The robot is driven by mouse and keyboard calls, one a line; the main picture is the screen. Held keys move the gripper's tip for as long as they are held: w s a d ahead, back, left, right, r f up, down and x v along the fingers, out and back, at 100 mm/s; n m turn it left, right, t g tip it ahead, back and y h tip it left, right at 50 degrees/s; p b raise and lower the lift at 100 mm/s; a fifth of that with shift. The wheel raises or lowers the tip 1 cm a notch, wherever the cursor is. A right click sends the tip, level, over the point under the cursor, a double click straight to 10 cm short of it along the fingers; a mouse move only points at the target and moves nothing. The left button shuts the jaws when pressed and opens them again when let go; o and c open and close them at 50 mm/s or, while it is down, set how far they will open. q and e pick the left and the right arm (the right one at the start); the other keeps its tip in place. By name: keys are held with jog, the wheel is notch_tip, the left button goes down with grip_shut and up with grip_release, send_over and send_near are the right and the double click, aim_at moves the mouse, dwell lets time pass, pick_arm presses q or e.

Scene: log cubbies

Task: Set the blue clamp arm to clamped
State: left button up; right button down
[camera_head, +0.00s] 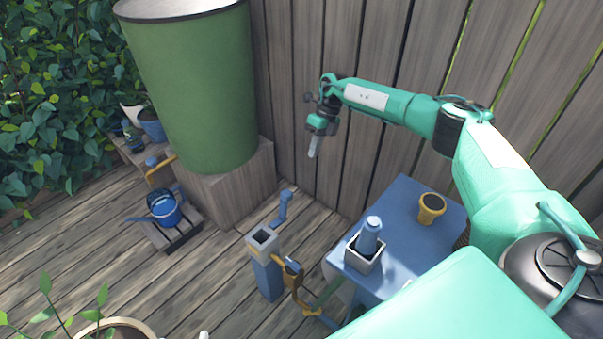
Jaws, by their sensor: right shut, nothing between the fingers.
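A blue arm (282,208) stands up behind a blue post with a square grey top; I take it to be the clamp arm. It looks raised, tilted away from the square dark opening in the top of the post (267,275). My right gripper (312,150) is shut and empty, pointing down in front of the wooden fence. In the picture it is above and a little right of the blue arm, apart from it. My left gripper is out of view.
A blue table (405,225) at the right holds a yellow pot (431,208) and a square white-rimmed pot with a blue bottle-like object (369,235). A green barrel (195,90) stands on a wooden block (230,190). A blue watering can (164,208) sits at left. Deck left of the post is clear.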

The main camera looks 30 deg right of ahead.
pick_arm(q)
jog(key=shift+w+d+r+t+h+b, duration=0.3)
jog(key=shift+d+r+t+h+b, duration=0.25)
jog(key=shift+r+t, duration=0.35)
pick_arm(e)
jog(key=s+a+f, duration=0.2)
jog(key=a+f, duration=0.5)
jog(key=f, duration=0.1)
jog(key=shift+s+a, duration=0.35)
jog(key=shift+a, duration=0.05)
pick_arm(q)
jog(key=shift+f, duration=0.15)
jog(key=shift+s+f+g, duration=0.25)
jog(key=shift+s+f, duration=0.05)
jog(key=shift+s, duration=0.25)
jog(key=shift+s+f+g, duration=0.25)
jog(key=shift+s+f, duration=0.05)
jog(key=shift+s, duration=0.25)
pick_arm(e)
jog(key=shift+s+a+r+h, duration=0.1)
jog(key=shift+a+r+h, duration=0.2)
jog(key=shift+a+h, duration=0.1)
pick_arm(q)
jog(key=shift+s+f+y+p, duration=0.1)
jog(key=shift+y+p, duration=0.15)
jog(key=shift+p, duration=0.05)
